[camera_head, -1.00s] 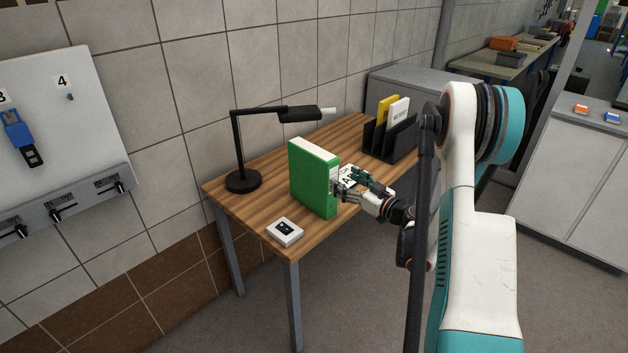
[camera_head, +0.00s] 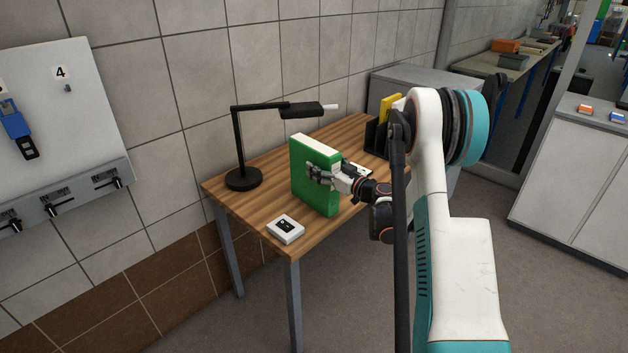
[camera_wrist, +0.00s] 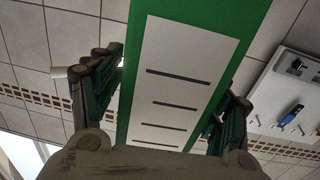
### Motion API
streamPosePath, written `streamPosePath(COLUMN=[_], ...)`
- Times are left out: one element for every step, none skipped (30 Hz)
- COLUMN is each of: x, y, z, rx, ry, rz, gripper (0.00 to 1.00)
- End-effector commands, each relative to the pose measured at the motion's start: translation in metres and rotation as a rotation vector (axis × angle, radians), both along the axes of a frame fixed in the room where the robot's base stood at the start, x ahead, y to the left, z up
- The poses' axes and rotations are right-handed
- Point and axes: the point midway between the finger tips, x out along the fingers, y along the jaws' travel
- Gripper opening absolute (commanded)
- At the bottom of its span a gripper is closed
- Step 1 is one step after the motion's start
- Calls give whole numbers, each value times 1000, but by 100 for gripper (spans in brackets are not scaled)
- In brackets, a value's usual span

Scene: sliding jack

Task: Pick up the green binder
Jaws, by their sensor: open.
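The green binder (camera_head: 306,178) stands upright on the wooden table in the head view. My gripper (camera_head: 318,176) is at its right-hand spine side, partly in front of it. In the wrist view the binder (camera_wrist: 245,18) rises between the two fingers of my gripper (camera_wrist: 165,95), its white label with dark lines facing the camera. The fingers are open, one on each side of the binder. Whether either finger touches it cannot be told.
A black desk lamp (camera_head: 241,180) stands left of the binder, its head above it. A small white box (camera_head: 285,230) lies at the table's front corner. A black file holder (camera_head: 373,137) with a yellow folder (camera_head: 388,108) is at the back right, partly hidden by my arm.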

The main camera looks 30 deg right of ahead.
Motion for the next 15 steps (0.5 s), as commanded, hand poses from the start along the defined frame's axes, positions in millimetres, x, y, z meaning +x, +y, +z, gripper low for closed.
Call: streamPosePath(x=[7,10,13,15,16,17,17,18,18,17,17,17,17,17,17], y=[3,3,4,4,5,5,5,5,5,5,5,5,5,5,5], z=[-2,-2,-2,-1,-1,0,0,0,0,0,0,0,0,0,0], rx=[0,0,0,0,0,0,0,0,0,0,0,0,0,0,0], ry=[0,0,0,0,0,0,0,0,0,0,0,0,0,0,0], rz=[2,2,1,1,1,0,0,0,0,0,0,0,0,0,0], gripper=[70,70,70,70,70,70,70,70,70,70,70,70,65,59,50])
